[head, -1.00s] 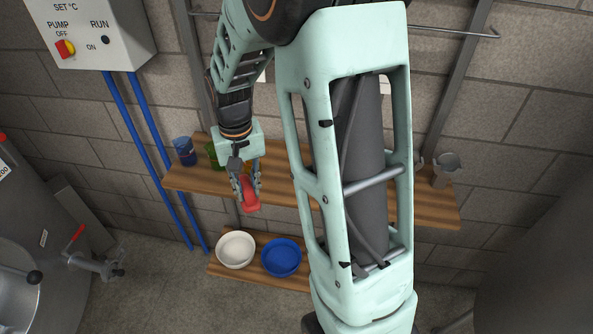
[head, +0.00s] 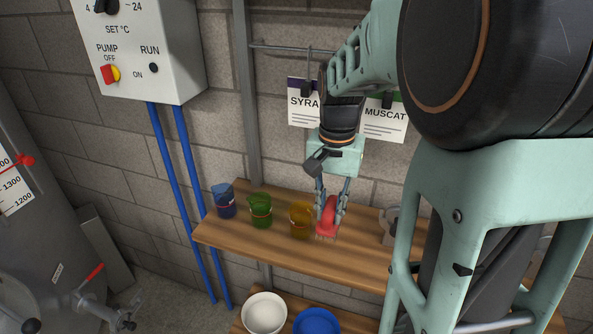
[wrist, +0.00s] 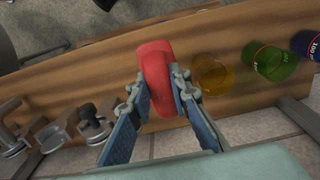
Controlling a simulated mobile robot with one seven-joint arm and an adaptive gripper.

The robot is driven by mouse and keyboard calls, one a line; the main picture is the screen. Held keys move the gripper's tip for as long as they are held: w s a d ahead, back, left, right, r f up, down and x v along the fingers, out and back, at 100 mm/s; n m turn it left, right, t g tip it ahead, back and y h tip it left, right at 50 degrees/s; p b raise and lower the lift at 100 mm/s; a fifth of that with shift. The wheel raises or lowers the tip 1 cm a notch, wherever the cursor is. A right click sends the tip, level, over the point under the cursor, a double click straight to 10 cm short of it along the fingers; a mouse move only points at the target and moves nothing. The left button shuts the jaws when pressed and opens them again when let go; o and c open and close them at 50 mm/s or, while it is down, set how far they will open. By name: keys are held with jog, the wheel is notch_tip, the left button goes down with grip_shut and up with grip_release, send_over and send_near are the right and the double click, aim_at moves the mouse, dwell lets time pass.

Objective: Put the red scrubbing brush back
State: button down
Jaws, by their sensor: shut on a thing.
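The red scrubbing brush (head: 327,217) is in my gripper (head: 332,198), its fingers closed on both sides of it. In the head view it appears over the upper wooden shelf (head: 290,247), just right of the amber jug (head: 301,219). I cannot tell whether it touches the board. In the wrist view the brush (wrist: 154,72) stands up between the fingertips of my gripper (wrist: 160,88), with the shelf (wrist: 240,45) behind it.
Green (head: 260,210) and blue (head: 224,201) jugs stand left of the amber one. Metal fittings (wrist: 95,122) sit on the shelf's other side. Signs (head: 386,121) hang from a rail above. White (head: 264,313) and blue (head: 317,322) bowls are on a lower shelf.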

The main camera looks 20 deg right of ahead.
jog(key=d+f+b, duration=0.1)
jog(key=f+b, duration=0.1)
jog(key=f, duration=0.1)
jog(key=w+d+f+b, duration=0.1)
jog(key=d+f+b, duration=0.1)
jog(key=f, duration=0.1)
jog(key=w+d+f+b, duration=0.1)
jog(key=d+f+b, duration=0.1)
jog(key=f, duration=0.1)
jog(key=shift+w+f, duration=0.15)
jog(key=shift+f, duration=0.05)
jog(key=shift+r, duration=0.1)
jog(key=c, duration=2.3)
grip_release()
jog(key=shift+f, duration=0.2)
jog(key=o, duration=0.5)
